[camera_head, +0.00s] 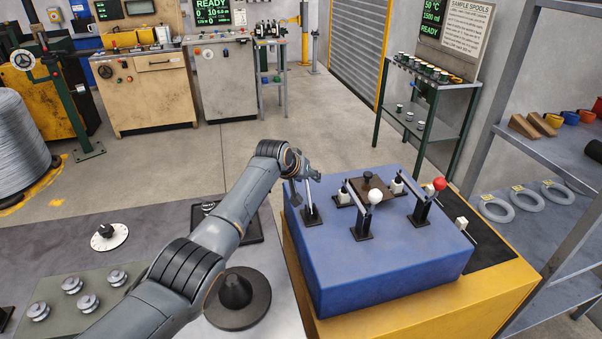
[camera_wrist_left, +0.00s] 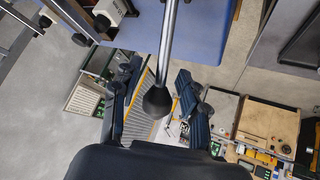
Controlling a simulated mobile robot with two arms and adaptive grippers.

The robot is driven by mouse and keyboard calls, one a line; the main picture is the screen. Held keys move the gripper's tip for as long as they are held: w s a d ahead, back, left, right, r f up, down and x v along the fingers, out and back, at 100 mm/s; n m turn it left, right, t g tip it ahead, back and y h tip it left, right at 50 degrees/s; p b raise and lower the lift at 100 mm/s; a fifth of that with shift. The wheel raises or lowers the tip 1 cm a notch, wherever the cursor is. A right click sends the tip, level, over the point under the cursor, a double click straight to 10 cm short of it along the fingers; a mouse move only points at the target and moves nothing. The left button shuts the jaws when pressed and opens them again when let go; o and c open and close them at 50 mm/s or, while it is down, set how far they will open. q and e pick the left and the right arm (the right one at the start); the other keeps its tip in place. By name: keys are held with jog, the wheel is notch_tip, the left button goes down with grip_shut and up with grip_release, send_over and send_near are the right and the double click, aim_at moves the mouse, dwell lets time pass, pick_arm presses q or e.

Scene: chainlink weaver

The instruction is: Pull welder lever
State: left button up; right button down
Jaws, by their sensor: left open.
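The blue welder box (camera_head: 390,262) stands at the right in the head view, with three levers on top. The left lever (camera_head: 311,209) has a dark base and a metal rod; its top is hidden by my gripper. The middle lever has a white knob (camera_head: 375,196), the right one a red knob (camera_head: 439,184). My left gripper (camera_head: 303,184) is at the upper end of the left lever. In the left wrist view, a metal rod (camera_wrist_left: 168,45) with a black ball knob (camera_wrist_left: 157,101) lies between the open fingers, with gaps on both sides.
The blue box sits on a yellow base (camera_head: 425,305). A black cone on a round disc (camera_head: 236,290) stands on the grey table under my left arm. A grey shelf (camera_head: 556,145) with rings stands close at the right. The floor behind the box is clear.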

pick_arm(q)
jog(key=v, duration=1.1)
jog(key=shift+s+a+r, duration=0.2)
jog(key=shift+a+r, duration=0.05)
jog(key=shift+r, duration=0.05)
